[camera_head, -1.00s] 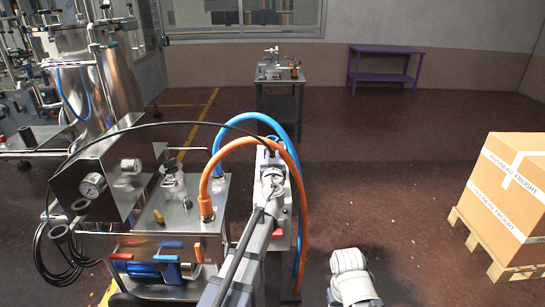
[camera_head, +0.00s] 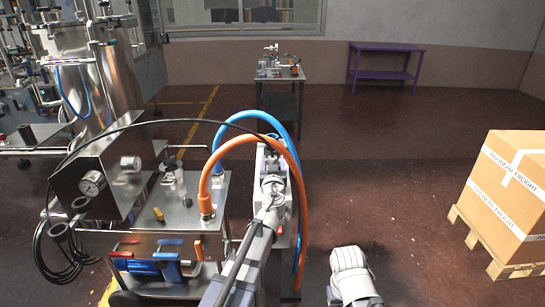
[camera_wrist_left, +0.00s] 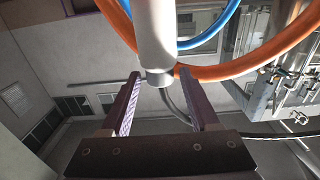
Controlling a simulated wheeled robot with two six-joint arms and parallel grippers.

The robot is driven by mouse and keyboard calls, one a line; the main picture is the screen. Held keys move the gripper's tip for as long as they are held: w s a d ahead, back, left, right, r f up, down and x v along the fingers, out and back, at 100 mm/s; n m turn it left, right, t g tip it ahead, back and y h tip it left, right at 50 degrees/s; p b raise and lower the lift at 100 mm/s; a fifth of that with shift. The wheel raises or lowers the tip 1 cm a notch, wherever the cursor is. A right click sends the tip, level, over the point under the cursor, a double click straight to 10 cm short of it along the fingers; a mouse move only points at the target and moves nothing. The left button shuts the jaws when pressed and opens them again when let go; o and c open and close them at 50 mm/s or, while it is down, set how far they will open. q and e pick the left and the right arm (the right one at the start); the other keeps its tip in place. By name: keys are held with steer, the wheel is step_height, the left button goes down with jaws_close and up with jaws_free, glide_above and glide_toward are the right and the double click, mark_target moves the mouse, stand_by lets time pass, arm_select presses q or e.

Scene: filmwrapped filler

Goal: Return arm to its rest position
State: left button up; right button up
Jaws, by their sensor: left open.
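My left arm comes up from the bottom middle of the head view. Its end and left gripper (camera_head: 272,186) are beside the filling machine (camera_head: 190,205), close to the orange hose (camera_head: 303,200) and the blue hose (camera_head: 262,115). In the left wrist view, the two dark fingers of the left gripper (camera_wrist_left: 160,77) are apart. A pale grey cylinder (camera_wrist_left: 157,40) comes down from the top and ends between or behind the fingertips; I cannot tell its depth. No held object is visible. My right gripper is not in view.
A cardboard box (camera_head: 510,185) stands on a wooden pallet (camera_head: 478,243) at the right. A small metal table (camera_head: 280,80) and a purple table (camera_head: 385,65) stand at the back. A black cable (camera_head: 130,124) arches over the machine. The floor right of the hoses is largely clear.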

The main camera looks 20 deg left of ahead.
arm_select(q)
steer(key=v, duration=0.3)
steer(key=shift+s, duration=0.35)
steer(key=s+d+f+g+y+p, duration=0.1)
steer(key=s+d+f+g+p, duration=0.15)
steer(key=s+f+g, duration=0.35)
steer(key=s+d+f+g+p, duration=0.1)
steer(key=s+f+g+p, duration=0.25)
steer(key=s, duration=0.45)
steer(key=s+d+f+m+g+h, duration=0.2)
steer(key=s+d+m+g, duration=0.1)
steer(key=s+d, duration=0.3)
steer(key=s+d+f+m+g+h+p, duration=0.1)
steer(key=s+d+f+m+g+h, duration=0.1)
steer(key=s, duration=0.9)
steer(key=d+f+m+g, duration=0.1)
steer(key=d+m+g, duration=0.1)
steer(key=d+g, duration=0.1)
steer(key=shift+d+h, duration=0.4)
steer(key=shift+d, duration=0.1)
